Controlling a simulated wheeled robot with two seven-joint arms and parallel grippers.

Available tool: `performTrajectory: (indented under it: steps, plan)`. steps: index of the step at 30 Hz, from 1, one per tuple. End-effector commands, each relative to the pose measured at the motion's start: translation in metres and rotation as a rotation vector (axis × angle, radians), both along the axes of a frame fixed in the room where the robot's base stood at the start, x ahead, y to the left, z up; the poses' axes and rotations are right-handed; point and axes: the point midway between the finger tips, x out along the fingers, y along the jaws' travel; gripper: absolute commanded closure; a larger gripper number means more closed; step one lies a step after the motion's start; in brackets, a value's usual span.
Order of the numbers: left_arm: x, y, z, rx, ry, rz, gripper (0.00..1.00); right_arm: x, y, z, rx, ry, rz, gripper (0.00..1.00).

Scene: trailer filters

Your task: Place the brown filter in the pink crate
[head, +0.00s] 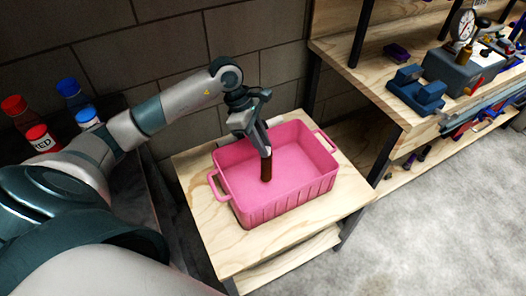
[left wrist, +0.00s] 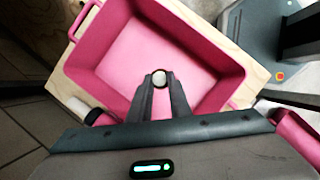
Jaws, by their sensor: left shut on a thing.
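The pink crate (head: 310,188) stands on a small wooden table in the head view, and it fills the middle of the left wrist view (left wrist: 92,65). My left gripper (head: 266,152) points down over the inside of the crate. It is shut on the brown filter (head: 266,170), a dark brown upright cylinder. In the left wrist view a pale round end of the filter (left wrist: 159,78) shows between the fingertips (left wrist: 160,84). The filter is within the crate's outline; I cannot tell whether it touches the crate floor. My right gripper is not in view.
A wooden workbench (head: 350,57) at the right holds a blue vise-like tool (head: 416,92) and a gauge (head: 463,24). Bottles with red (head: 14,105) and blue caps stand at the far left. A block wall is behind.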

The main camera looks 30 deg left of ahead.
Motion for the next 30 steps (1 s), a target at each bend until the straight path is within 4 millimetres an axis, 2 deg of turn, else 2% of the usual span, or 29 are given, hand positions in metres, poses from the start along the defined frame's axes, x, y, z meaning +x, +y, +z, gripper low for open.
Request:
performTrajectory:
  steps: [12, 27, 28, 30]
  plan:
    - [-0.001, 0.0, -0.037, -0.001, 0.002, 0.0, 1.0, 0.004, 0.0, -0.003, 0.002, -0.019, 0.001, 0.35]
    - [0.0, 0.0, -0.04, 0.0, 0.001, 0.0, 1.0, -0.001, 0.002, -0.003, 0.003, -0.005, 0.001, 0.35]
    - [0.0, 0.0, -0.04, 0.0, 0.001, 0.0, 0.8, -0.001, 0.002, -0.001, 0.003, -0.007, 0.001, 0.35]
    - [0.0, 0.0, -0.039, 0.0, 0.001, 0.0, 0.64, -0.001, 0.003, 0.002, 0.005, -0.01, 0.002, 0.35]
